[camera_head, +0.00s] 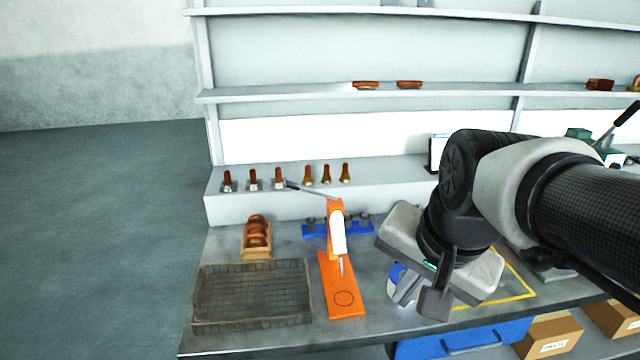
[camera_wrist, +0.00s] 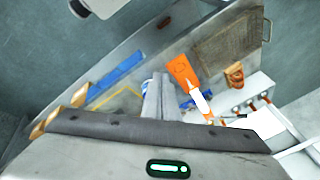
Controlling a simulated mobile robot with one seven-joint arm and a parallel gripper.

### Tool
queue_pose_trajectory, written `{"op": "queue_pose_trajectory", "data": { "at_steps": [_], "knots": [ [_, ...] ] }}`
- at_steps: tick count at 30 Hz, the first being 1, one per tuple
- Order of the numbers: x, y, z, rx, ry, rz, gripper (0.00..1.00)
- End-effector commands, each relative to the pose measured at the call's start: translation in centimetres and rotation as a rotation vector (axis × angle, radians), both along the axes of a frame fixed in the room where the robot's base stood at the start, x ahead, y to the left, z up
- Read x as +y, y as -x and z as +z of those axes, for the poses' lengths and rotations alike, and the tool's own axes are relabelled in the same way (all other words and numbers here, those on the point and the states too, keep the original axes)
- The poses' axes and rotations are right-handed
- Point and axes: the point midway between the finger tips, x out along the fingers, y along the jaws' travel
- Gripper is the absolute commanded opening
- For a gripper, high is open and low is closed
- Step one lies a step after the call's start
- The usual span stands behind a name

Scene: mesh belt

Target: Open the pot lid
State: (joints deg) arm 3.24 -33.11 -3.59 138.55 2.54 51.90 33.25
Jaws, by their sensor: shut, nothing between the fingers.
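My gripper (camera_head: 436,303) hangs over the right part of the workbench, pointing down, with its fingers together and nothing held. Its fingers also show in the wrist view (camera_wrist: 160,95), side by side. I cannot make out a pot or a lid for certain in either view. A small blue and white object (camera_head: 401,284) stands on the bench just left of and behind my gripper, partly hidden by it. It also shows in the wrist view (camera_wrist: 147,86), mostly covered by the fingers.
An orange press (camera_head: 343,290) stands mid-bench, with a wire mesh basket (camera_head: 252,318) and a wooden holder (camera_head: 257,246) to its left. A blue rack (camera_head: 312,230) is behind. Wooden-handled tools (camera_head: 309,175) line the ledge. A yellow outline (camera_head: 516,270) marks the bench at right.

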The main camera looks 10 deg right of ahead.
Motion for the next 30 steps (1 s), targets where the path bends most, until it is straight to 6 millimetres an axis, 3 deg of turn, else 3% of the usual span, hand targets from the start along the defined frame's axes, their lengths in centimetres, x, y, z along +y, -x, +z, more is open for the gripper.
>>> {"op": "queue_pose_trajectory", "data": {
  "at_steps": [1, 10, 15, 18, 23, 30],
  "knots": [
    [-0.7, -0.6, -2.5, 0.028, -0.062, -0.141, 0.00],
    [-6.2, -4.4, -13.1, 0.191, -0.459, -1.258, 0.00],
    [-9.4, -9.3, -15.5, 0.110, -0.765, -1.793, 0.00],
    [-11.0, -13.0, -13.9, -0.006, -1.009, -1.959, 0.00],
    [-12.2, -15.4, -12.5, -0.069, -1.174, -2.057, 0.00],
    [-12.1, -17.4, -15.4, -0.067, -1.177, -2.062, 0.00]
  ]
}}
